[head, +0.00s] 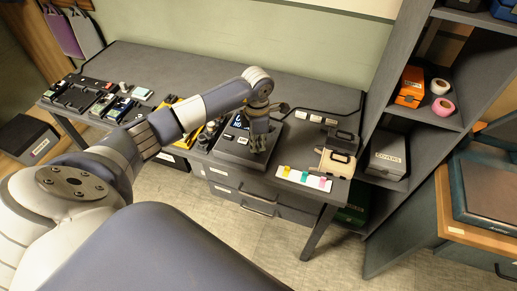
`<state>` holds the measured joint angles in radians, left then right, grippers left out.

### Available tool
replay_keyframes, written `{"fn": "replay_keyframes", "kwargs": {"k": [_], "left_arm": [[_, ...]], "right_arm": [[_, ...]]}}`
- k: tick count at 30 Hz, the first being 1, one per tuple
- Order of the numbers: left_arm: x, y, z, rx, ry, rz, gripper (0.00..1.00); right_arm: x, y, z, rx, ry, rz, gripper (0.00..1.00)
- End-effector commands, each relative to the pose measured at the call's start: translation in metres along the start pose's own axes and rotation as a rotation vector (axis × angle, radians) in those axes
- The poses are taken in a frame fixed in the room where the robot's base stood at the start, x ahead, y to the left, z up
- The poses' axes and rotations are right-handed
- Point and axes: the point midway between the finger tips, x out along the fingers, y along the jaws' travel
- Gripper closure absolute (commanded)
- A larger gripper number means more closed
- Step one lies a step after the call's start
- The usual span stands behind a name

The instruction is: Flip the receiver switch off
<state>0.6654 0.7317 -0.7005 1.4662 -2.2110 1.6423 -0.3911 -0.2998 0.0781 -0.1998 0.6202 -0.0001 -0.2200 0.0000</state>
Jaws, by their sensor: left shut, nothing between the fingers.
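My left arm reaches in from the left over the grey desk. My left gripper (258,146) points down, shut and empty, over the right part of a dark box with a sloped top (228,150). This box may be the receiver; its label is too small to read. I cannot make out the switch, which may be hidden by the gripper. Whether the fingertips touch the box, I cannot tell. My right gripper is not in view.
The grey desk (330,105) carries several small devices at its left. A white strip with coloured tabs (304,179) and a beige case (337,163) lie right of the dark box. A grey shelf unit (393,106) stands at the right. The desk's back middle is clear.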

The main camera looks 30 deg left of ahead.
Motion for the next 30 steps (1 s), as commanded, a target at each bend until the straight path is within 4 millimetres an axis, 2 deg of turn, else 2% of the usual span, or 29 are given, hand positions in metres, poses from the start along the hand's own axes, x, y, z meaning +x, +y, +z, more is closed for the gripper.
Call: {"fn": "replay_keyframes", "kwargs": {"k": [30], "left_arm": [[0.016, 0.000, 0.000, -0.001, 0.000, 0.000, 1.00]], "right_arm": [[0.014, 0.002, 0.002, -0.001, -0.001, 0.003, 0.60]]}}
